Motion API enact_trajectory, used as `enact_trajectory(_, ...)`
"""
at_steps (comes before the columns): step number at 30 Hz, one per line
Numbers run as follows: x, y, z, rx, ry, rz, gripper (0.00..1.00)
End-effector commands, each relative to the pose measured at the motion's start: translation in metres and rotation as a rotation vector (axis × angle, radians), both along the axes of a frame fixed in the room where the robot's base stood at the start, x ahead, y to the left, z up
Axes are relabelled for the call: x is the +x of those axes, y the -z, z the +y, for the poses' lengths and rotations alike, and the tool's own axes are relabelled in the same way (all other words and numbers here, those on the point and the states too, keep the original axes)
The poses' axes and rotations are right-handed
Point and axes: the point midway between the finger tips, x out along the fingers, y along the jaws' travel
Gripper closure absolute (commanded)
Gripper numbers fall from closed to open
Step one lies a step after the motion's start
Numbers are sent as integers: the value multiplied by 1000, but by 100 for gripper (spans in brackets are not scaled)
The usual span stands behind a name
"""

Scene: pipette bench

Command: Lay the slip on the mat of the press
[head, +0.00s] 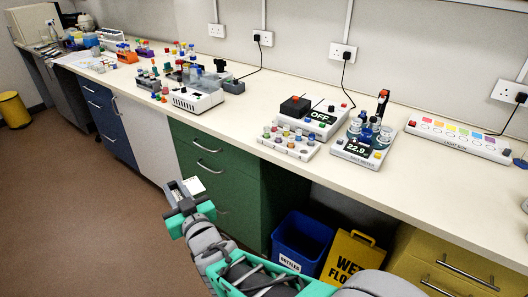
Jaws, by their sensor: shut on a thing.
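My gripper (183,197) is at the lower middle of the head view, in front of the green drawer cabinet and off the bench. It is shut on a small pale slip (196,186), which sticks out past the fingers to the right. Faint marks show on the slip. I cannot surely tell which device is the press, and no mat can be made out at this size.
The long cream bench (250,98) runs along the wall. It bears a white device (197,98), a unit reading OFF (318,117), a scale reading 22.9 (357,149), a vial rack (288,142) and a light box (460,138). A blue bin (297,240) and yellow floor sign (348,256) stand below.

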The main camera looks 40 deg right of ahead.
Motion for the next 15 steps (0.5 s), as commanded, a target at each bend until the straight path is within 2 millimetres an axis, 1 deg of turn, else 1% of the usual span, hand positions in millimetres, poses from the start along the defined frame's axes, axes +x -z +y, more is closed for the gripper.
enact_trajectory(1, -2, 5, -28, -2, 71, 1, 100)
enact_trajectory(2, -4, 5, -45, -1, 114, 1, 100)
enact_trajectory(3, -7, 5, -68, -1, 173, 0, 100)
enact_trajectory(5, -16, 4, -103, -1, 266, -1, 100)
enact_trajectory(6, -24, 3, -127, -1, 329, -1, 100)
enact_trajectory(8, -38, 2, -163, -1, 429, 0, 100)
enact_trajectory(9, -50, 0, -186, -1, 495, -2, 100)
enact_trajectory(11, -70, -3, -218, 0, 594, -2, 100)
enact_trajectory(12, -84, -5, -239, 0, 662, -2, 100)
enact_trajectory(14, -109, -8, -268, 0, 762, -1, 100)
enact_trajectory(15, -127, -11, -286, 0, 828, -2, 100)
